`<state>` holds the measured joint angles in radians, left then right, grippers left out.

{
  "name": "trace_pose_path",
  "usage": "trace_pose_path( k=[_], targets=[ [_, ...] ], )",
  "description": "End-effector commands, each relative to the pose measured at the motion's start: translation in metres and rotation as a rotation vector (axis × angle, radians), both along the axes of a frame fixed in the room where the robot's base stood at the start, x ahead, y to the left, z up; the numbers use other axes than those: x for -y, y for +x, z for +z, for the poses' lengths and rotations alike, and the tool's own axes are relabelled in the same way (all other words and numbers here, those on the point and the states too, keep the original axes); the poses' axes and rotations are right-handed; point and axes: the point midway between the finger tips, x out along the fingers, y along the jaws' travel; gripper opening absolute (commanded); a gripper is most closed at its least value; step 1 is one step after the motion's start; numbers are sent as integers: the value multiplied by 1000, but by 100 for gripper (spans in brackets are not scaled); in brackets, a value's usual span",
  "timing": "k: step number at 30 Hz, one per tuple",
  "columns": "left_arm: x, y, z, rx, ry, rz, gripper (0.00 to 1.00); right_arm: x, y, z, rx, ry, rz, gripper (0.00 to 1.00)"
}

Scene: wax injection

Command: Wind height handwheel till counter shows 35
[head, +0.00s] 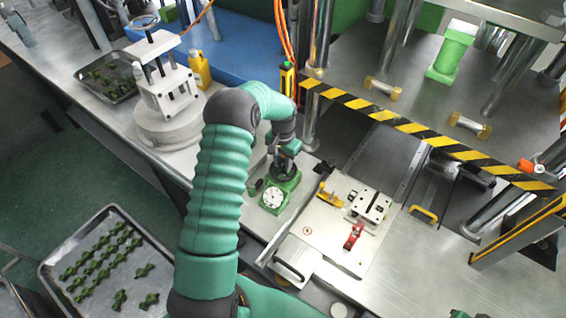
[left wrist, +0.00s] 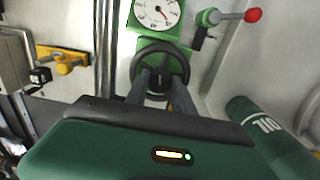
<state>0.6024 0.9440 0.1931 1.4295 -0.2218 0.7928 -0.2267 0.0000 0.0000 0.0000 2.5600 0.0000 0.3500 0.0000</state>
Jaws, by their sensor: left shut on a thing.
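A black handwheel (left wrist: 178,57) sits on a green unit in the left wrist view, just below a round white dial (left wrist: 156,10) with a red needle. The same dial shows on the green unit (head: 272,198) in the head view. My left gripper (left wrist: 160,92) reaches the handwheel with its two dark fingers and is shut on it; the fingers hide part of the wheel. In the head view my left gripper (head: 287,158) is over the green unit, and the wheel is largely hidden there. I cannot read a counter number.
A fixture plate with a red clamp (head: 353,236) lies to the right. A striped bar (head: 420,132) crosses the press. A tray (head: 65,250) of green parts stands lower left.

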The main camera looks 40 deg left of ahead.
Motion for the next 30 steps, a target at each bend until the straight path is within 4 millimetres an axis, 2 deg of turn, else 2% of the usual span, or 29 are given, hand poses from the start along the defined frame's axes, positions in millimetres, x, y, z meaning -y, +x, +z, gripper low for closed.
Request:
trace_pose_path(
  k=[1, 12, 28, 29, 30],
  targets=[
    [-2, 6, 4, 16, 7, -30, 0, 0, 0, 1, 0, 0, 0, 36],
    [-1, 6, 4, 17, 7, -192, 0, 0, 0, 2, 0, 0, 0, 36],
    [-1, 6, 4, 17, 6, -218, 0, 0, 0, 2, 0, 0, 0, 36],
    [-1, 6, 4, 17, 6, -218, 30, 0, 0, 2, 0, 0, 0, 36],
    [-1, 6, 4, 17, 6, -218, 36, 0, 0, 2, 0, 0, 0, 36]
  ],
)
